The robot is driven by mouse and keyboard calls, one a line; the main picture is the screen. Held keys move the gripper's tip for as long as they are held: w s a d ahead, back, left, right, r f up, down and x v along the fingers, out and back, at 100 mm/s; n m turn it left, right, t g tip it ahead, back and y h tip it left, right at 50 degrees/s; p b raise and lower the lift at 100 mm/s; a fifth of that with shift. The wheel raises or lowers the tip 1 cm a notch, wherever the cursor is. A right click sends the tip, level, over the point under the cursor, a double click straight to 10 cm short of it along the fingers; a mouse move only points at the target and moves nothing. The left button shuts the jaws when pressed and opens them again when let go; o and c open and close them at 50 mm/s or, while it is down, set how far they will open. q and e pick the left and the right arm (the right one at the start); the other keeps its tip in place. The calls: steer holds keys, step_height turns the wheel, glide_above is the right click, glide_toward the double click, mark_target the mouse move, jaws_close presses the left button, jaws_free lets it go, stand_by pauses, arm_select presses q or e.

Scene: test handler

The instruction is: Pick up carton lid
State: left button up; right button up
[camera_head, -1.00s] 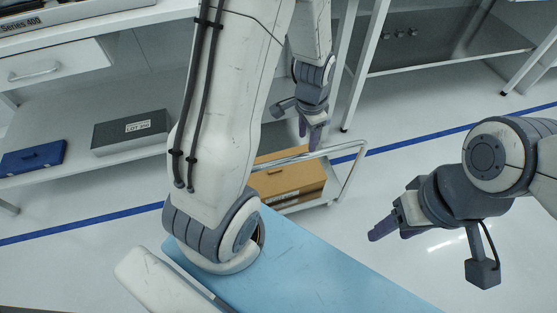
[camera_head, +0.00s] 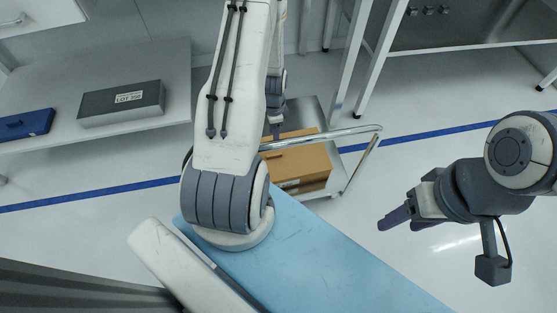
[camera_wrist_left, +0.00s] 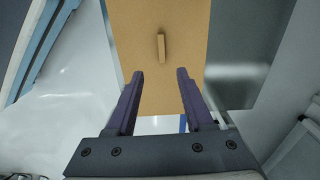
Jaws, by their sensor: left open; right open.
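The brown carton (camera_head: 305,178) stands on a cart, partly hidden by my left arm and the cart's rail. Its flat brown lid (camera_head: 302,158) is on top. In the left wrist view the lid (camera_wrist_left: 135,40) fills the upper middle, with a small raised tab (camera_wrist_left: 161,48) on it. My left gripper (camera_wrist_left: 160,75) is open and empty, its purple fingers pointing towards the tab, one to each side of its line. In the head view the left gripper (camera_head: 275,130) is mostly hidden behind my arm. My right gripper (camera_head: 395,220) is open and empty, at the right.
The cart's metal rail (camera_head: 350,131) runs beside the carton. A light blue surface (camera_head: 330,250) lies in front. A shelf at the left holds a grey box (camera_head: 122,104) marked LOT and a blue case (camera_head: 25,124). A bench (camera_head: 470,30) stands at the back right.

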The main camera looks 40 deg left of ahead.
arm_select(q)
step_height(320, 180, down, 3)
steer(key=b, duration=0.3)
glide_above(274, 155)
step_height(274, 155, down, 5)
steer(key=shift+w+a+r, duration=0.1)
steer(key=shift+a, duration=0.05)
step_height(274, 155, down, 5)
steer(key=b, duration=0.3)
arm_select(e)
step_height(274, 155, down, 7)
steer(key=shift+w, duration=0.3)
arm_select(q)
jaws_close()
